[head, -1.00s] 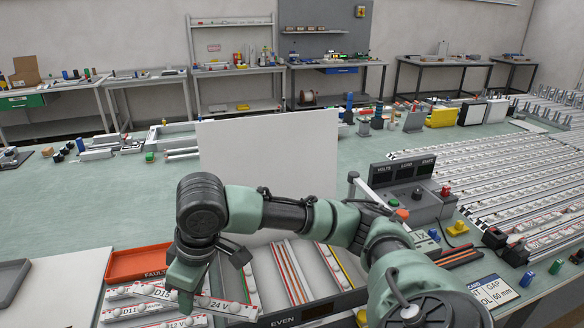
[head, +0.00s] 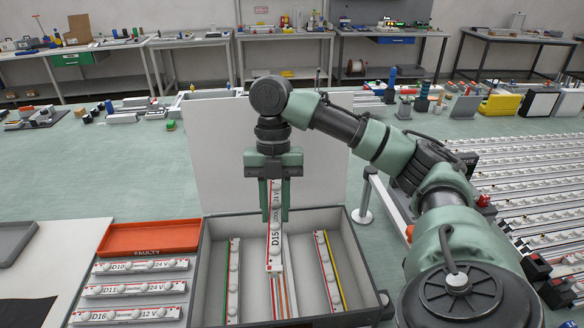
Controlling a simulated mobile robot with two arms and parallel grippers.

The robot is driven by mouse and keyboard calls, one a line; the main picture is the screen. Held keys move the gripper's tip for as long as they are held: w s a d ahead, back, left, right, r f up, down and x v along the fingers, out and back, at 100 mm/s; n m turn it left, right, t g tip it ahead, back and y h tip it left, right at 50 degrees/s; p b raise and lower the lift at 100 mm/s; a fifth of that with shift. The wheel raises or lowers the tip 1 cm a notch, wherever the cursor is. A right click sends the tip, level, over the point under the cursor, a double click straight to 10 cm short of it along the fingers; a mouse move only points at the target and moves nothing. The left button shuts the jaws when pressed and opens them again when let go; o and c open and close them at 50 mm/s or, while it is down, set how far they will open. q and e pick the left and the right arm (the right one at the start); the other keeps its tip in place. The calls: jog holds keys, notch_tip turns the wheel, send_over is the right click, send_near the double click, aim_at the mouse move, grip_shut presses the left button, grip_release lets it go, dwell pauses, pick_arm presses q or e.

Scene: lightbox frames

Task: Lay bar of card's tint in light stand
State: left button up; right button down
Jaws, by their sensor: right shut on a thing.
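My right gripper (head: 273,190) points down and is shut on the white light bar D15 (head: 274,236), marked 24 V. The bar hangs lengthwise below the fingers, over the middle of the grey open frame (head: 213,282). Inside the frame one bar lies at the left (head: 233,280) and another at the right (head: 329,272). Coloured strips show in the middle, under the held bar. Whether D15 touches the frame's floor I cannot tell. Three spare bars, D10 (head: 141,266), D11 (head: 134,289) and D16 (head: 126,314), lie left of the frame. The card is not in view. My left gripper is not in view.
An orange tray labelled FAULTY (head: 152,235) sits left of the frame. A white panel (head: 215,150) stands upright behind the frame. A small post (head: 363,212) stands at the frame's right, near my arm. Rows of bars (head: 520,185) fill the right side.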

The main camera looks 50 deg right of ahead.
jog(key=shift+d+n, duration=0.4)
jog(key=x, duration=0.1)
jog(key=b+x, duration=0.1)
jog(key=shift+d+f, duration=0.2)
jog(key=shift+f, duration=0.2)
notch_tip(320, 180, down, 16)
jog(key=shift+w+a+f+p, duration=0.1)
jog(key=shift+p, duration=0.65)
jog(key=shift+f, duration=0.35)
jog(key=shift+f, duration=0.55)
